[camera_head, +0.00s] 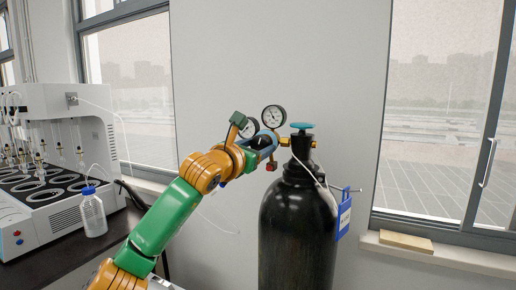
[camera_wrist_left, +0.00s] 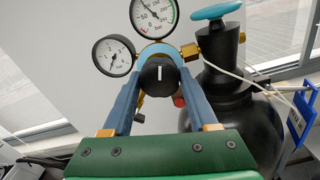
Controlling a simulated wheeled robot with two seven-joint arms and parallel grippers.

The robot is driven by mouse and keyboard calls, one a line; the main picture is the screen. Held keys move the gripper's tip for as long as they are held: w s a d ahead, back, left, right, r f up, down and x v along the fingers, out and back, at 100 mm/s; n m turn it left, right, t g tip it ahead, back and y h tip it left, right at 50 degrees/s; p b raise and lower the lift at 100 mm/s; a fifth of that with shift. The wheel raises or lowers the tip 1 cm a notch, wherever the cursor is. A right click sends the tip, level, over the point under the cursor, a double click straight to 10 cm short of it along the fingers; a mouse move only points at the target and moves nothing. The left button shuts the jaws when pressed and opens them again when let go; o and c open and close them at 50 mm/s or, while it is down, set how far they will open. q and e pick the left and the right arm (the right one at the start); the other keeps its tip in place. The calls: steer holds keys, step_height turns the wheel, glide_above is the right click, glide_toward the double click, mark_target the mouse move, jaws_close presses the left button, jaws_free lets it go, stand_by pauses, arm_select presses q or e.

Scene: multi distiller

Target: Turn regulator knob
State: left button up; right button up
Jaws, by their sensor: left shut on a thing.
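The black regulator knob (camera_wrist_left: 158,75) has a white line that stands about upright in the left wrist view. My left gripper (camera_wrist_left: 159,70) is shut on the knob, with one blue finger on each side of it. In the head view, my left gripper (camera_head: 266,139) reaches the regulator from the left, and the knob is hidden behind it. Two round gauges, the upper one (camera_head: 273,115) and the lower left one (camera_head: 250,127), sit just above the gripper. The regulator joins the neck of a black gas cylinder (camera_head: 297,230). My right gripper is not in view.
A teal valve handwheel (camera_head: 302,126) tops the cylinder. A blue tag (camera_head: 344,214) hangs at its right. A white distiller (camera_head: 60,150) and a blue-capped bottle (camera_head: 93,213) stand on the dark bench at left. A wooden block (camera_head: 405,241) lies on the right windowsill.

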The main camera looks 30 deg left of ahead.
arm_select(q)
steer(key=m, duration=0.5)
steer(key=shift+m, duration=0.3)
steer(key=m, duration=0.5)
steer(key=shift+a+r+p, duration=0.1)
steer(key=shift+r+p, duration=0.05)
steer(key=shift+p, duration=0.25)
steer(key=m+p, duration=0.1)
steer(key=m, duration=0.5)
steer(key=shift+m, duration=0.3)
steer(key=m+p, duration=0.1)
steer(key=m, duration=0.4)
steer(key=shift+m, duration=0.3)
steer(key=o, duration=1.4)
steer(key=shift+c, duration=0.2)
